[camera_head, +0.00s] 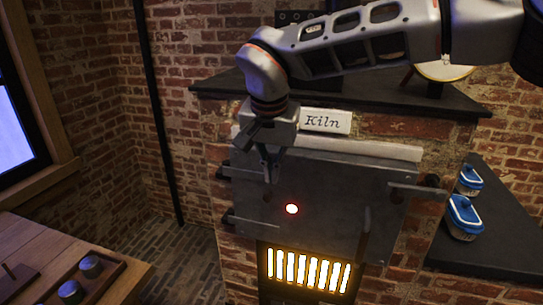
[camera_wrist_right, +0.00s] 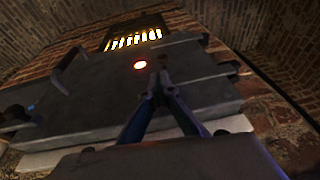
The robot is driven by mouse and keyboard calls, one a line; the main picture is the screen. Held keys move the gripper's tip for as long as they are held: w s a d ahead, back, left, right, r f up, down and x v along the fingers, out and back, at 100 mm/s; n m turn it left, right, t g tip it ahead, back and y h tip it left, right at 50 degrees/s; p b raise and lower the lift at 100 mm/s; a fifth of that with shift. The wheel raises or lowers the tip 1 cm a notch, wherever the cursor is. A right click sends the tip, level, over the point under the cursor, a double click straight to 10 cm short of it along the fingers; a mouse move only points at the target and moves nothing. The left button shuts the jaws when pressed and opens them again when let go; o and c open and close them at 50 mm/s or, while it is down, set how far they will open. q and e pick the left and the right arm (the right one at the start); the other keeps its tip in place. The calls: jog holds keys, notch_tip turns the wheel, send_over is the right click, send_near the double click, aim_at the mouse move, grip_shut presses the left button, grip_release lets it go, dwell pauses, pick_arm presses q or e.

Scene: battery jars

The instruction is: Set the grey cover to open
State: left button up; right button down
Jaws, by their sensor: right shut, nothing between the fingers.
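The grey cover (camera_head: 335,190) is a flat metal plate on the front of the brick kiln, under the "Kiln" sign (camera_head: 326,121). It sits flat against the brick, with a glowing red light (camera_head: 292,209) on its face and an upright handle (camera_head: 364,235) at its lower right. The cover also fills the middle of the right wrist view (camera_wrist_right: 95,95). My right gripper (camera_head: 270,178) is shut and empty in front of the cover's upper left part. In the wrist view its fingertips (camera_wrist_right: 160,80) point toward the red light. Whether they touch the cover I cannot tell. My left gripper is out of view.
A glowing grate (camera_head: 307,270) lies below the cover. A bar (camera_head: 415,190) sticks out at the cover's right side. A wooden table (camera_head: 45,250) with a tray of jars is at lower left.

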aim_at(267, 195)
jog(key=shift+a+f, duration=0.15)
jog(key=shift+f, duration=0.7)
jog(key=shift+a+f, duration=0.15)
jog(key=shift+f, duration=0.7)
jog(key=shift+a+f+p, duration=0.2)
jog(key=shift+f+p, duration=0.2)
jog(key=shift+p, duration=0.2)
jog(key=shift+w+f, duration=0.15)
jog(key=shift+f, duration=0.05)
jog(key=shift+r, duration=0.1)
